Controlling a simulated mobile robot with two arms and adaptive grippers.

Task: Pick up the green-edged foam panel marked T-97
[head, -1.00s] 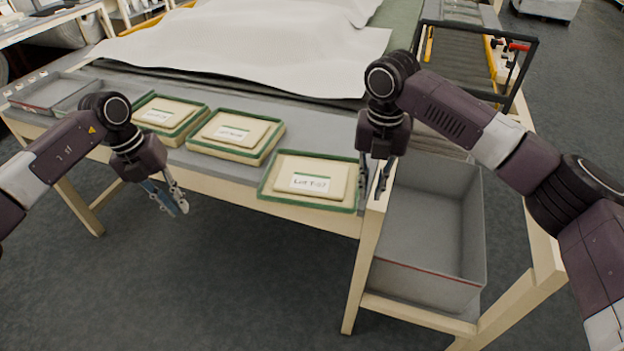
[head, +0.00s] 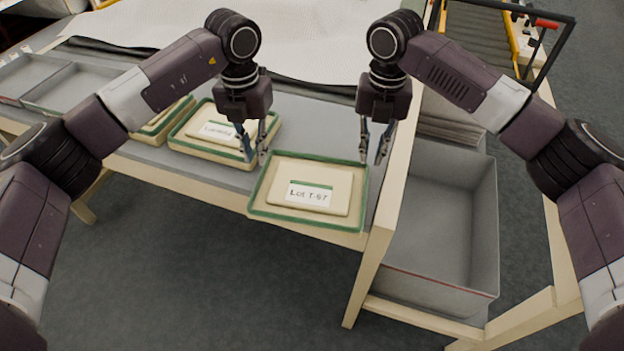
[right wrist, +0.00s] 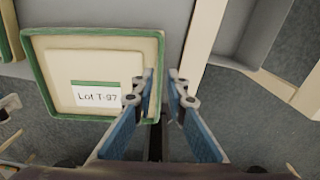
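The T-97 foam panel (head: 269,197) is a cream stepped slab with a green edge and a white label, lying flat at the table's front edge. It also shows in the right wrist view (right wrist: 62,62), its label reading "Lot T-97". My left gripper (head: 256,157) is open and empty, by the panel's back left corner. My right gripper (head: 373,160) is open and empty by its back right side. In the right wrist view (right wrist: 161,76), the left finger overlaps the panel's right edge and the fingers stand apart. Contact cannot be told.
A similar green-edged panel (head: 183,137) lies just left, and another (head: 160,127) beyond it, partly behind my left arm. A grey bin (head: 440,220) stands right of the table's wooden post. White wadding (head: 310,45) covers the back. Grey trays (head: 75,90) sit at the far left.

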